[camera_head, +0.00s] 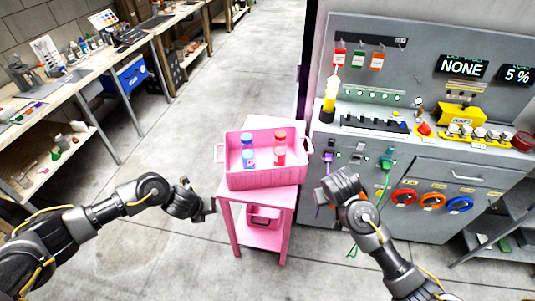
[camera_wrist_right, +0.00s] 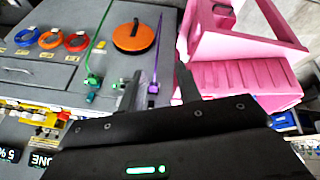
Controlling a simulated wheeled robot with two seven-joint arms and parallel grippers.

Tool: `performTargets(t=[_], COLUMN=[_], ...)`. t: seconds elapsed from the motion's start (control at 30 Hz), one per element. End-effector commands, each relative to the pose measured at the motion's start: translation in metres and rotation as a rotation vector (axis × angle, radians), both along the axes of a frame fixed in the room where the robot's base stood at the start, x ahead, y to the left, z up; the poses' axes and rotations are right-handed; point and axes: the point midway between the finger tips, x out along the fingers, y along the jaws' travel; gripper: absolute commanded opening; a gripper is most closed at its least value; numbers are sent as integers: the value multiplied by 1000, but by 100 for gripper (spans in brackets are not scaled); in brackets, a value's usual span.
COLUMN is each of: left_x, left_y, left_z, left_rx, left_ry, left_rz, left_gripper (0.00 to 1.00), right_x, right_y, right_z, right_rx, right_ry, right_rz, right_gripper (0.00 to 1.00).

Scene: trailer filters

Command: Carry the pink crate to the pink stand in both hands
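The pink crate (camera_head: 265,179) sits upright on top of the pink stand (camera_head: 288,197), with a handle on each short side. Inside it stand a blue-capped bottle (camera_head: 248,152) and a red-capped bottle (camera_head: 279,150). My left gripper (camera_head: 208,199) is apart from the crate, low at its left, with its fingers spread. My right gripper (camera_head: 323,190) is apart from it at the right. In the right wrist view its two dark fingers (camera_wrist_right: 158,88) are separated with nothing between them. That view is upside down and shows pink ribbed surfaces (camera_wrist_right: 245,78) close by.
A grey console (camera_head: 420,175) with cables and coloured rings stands close to the right of the stand. A workbench (camera_head: 85,75) with bottles and tools runs along the left. A pink bin (camera_head: 262,217) is on the stand's lower shelf. The floor (camera_head: 200,90) behind and left is clear.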

Motion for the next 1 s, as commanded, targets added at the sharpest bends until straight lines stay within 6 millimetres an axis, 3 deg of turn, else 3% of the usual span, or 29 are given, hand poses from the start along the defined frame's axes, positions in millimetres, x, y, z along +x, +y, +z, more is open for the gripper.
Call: performTargets(t=[0.1,0.3,0.77,1.0], left_x=[0,0,0,-7], left_y=[0,0,0,3], left_z=[0,0,1,19], left_rx=[0,0,0,1], left_ry=[0,0,0,0], left_rz=[0,0,0,0], left_gripper=[34,34,34,34], right_x=[-9,-20,-24,-24], right_y=[4,8,9,9], right_z=[22,45,52,71], right_rx=[1,0,0,0], right_ry=[-5,-4,-2,-2], right_rz=[2,1,0,0], right_gripper=[34,34,34,34])
